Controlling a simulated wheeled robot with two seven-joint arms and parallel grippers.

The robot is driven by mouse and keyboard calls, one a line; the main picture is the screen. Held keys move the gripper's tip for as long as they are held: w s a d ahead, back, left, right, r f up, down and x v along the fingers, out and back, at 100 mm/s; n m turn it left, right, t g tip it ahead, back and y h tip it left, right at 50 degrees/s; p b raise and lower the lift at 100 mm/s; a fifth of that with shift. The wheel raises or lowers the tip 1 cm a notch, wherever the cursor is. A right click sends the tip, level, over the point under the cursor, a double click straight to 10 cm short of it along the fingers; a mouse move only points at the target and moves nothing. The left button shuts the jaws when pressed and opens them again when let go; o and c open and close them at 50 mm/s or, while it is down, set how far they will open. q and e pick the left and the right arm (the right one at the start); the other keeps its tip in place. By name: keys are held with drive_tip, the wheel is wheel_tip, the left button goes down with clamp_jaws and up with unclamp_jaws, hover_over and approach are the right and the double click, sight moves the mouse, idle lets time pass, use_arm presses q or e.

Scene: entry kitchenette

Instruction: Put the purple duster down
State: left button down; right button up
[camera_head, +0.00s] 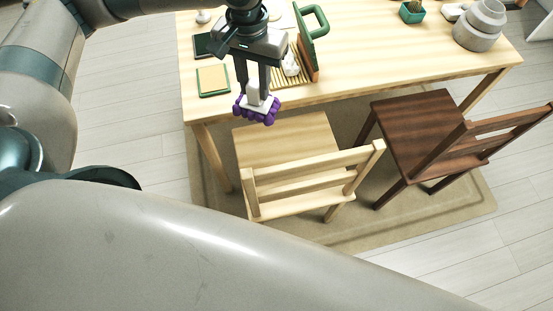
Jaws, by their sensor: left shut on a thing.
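The purple duster (257,112) has a knobbly purple head and a pale grip. My left gripper (257,88) is shut on its pale grip and holds it with the purple head down. My right gripper is not in view.
A grey pot (479,27) and a small teal planter (412,12) stand at the right. A light chair (300,180) and a dark chair (415,135) stand in front.

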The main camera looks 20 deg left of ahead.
sight(278, 110)
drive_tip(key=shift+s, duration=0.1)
